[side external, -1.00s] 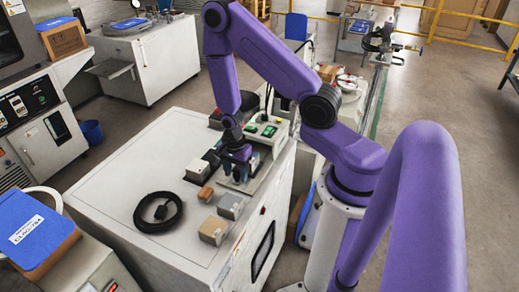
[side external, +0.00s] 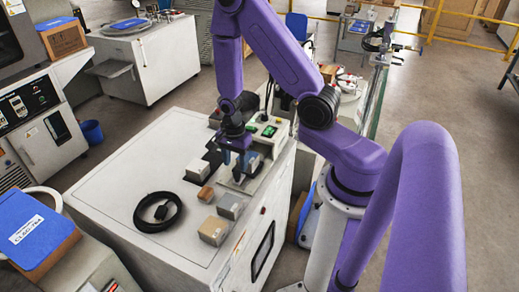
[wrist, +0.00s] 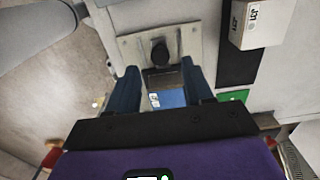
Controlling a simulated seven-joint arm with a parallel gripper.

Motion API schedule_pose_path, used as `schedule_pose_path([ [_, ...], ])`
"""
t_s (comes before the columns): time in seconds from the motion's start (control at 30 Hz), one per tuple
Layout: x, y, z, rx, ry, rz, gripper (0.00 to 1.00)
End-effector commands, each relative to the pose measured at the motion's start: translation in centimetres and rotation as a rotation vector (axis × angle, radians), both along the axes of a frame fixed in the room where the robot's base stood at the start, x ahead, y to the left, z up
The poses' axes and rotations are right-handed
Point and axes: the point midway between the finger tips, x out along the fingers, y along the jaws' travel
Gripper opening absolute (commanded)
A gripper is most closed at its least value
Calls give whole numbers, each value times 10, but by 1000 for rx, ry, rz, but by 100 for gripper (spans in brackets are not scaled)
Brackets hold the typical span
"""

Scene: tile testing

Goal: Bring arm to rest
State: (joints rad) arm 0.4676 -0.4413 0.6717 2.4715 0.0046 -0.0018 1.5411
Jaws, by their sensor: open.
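My gripper (side external: 238,157) is above the small tester on the white bench, with its blue fingers pointing down. In the wrist view my gripper (wrist: 158,78) is open, its two fingers apart. A dark block with a blue, labelled face (wrist: 168,98) shows between and below the fingers; I cannot tell that it touches them. The tester's metal plate (wrist: 137,50) carries a black round knob (wrist: 160,52). In the side view the tester (side external: 268,131) has a green display and is partly hidden by my gripper.
On the white bench (side external: 110,185) are a black cable coil (side external: 173,222), a brown block (side external: 206,194), a grey block (side external: 231,206), a tan-grey box (side external: 213,231) and a light box (side external: 198,169). The bench's left part is clear.

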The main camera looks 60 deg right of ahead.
Motion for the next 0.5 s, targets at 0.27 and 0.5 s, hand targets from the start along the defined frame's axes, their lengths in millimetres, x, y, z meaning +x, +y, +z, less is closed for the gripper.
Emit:
schedule_pose_path([
  [0.27, 0, 0, 14, 0, 0, 2, 51],
  [0.5, 0, 0, 14, 0, 1, 1, 51],
])
